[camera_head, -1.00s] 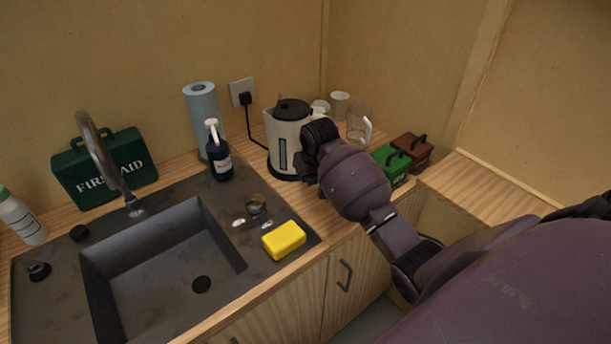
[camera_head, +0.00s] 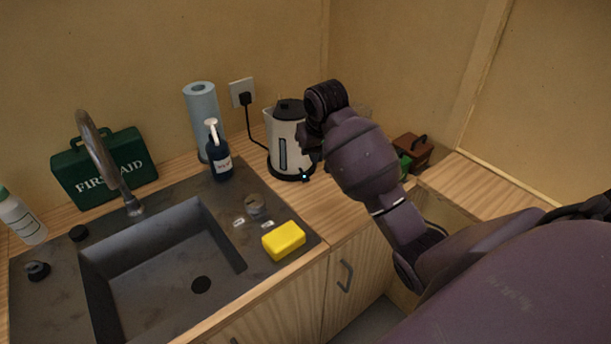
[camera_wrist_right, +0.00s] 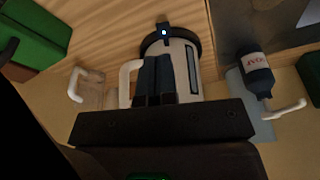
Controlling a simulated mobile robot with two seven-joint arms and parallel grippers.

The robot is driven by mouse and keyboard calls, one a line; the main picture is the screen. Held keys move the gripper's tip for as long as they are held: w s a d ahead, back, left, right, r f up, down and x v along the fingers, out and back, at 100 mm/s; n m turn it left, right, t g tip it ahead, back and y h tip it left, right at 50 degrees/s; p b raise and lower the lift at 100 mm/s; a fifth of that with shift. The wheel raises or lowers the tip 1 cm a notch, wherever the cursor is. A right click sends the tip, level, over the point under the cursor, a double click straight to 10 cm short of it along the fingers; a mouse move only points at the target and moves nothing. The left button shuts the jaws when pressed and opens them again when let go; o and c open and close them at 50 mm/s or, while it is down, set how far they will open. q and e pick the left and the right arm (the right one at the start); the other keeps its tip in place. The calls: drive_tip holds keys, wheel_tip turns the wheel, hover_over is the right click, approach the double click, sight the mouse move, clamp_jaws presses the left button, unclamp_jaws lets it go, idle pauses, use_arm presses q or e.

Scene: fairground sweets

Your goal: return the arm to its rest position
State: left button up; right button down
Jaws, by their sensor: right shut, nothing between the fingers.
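My right gripper (camera_head: 308,150) is in front of the right side of the white and black kettle (camera_head: 284,135). The wrist hides part of it in the head view. In the right wrist view its two dark fingers (camera_wrist_right: 163,58) lie together, shut and empty, in front of the kettle (camera_wrist_right: 183,50); whether they touch it I cannot tell. A small blue light shows at the kettle's base in the head view and the right wrist view. The kettle stands upright on the wooden counter (camera_head: 315,205). My left gripper is not in view.
Left of the kettle stand a dark soap bottle (camera_head: 219,160) and a blue paper roll (camera_head: 201,112). A yellow sponge (camera_head: 284,240) lies by the sink (camera_head: 110,270). A brown box (camera_head: 414,152) stands behind my right forearm, with a green box (camera_head: 405,168) mostly hidden.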

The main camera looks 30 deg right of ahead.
drive_tip(key=shift+f, duration=0.15)
drive_tip(key=s+a+f+n, duration=0.1)
drive_tip(key=s+a+f, duration=0.1)
drive_tip(key=s+f, duration=0.45)
drive_tip(key=s+a+f+n, duration=0.1)
drive_tip(key=s+a+f, duration=0.25)
drive_tip(key=s, duration=0.55)
drive_tip(key=s+a, duration=0.4)
drive_tip(key=s, duration=1.2)
drive_tip(key=w+f+t+b, duration=0.1)
drive_tip(key=w+f+t, duration=0.2)
drive_tip(key=f, duration=0.4)
drive_tip(key=w+f+n+t+b, duration=0.1)
drive_tip(key=w+f+t, duration=0.3)
drive_tip(key=f, duration=0.3)
drive_tip(key=shift+d+t+b, duration=0.15)
drive_tip(key=shift+t+b, duration=0.15)
drive_tip(key=shift+t, duration=0.6)
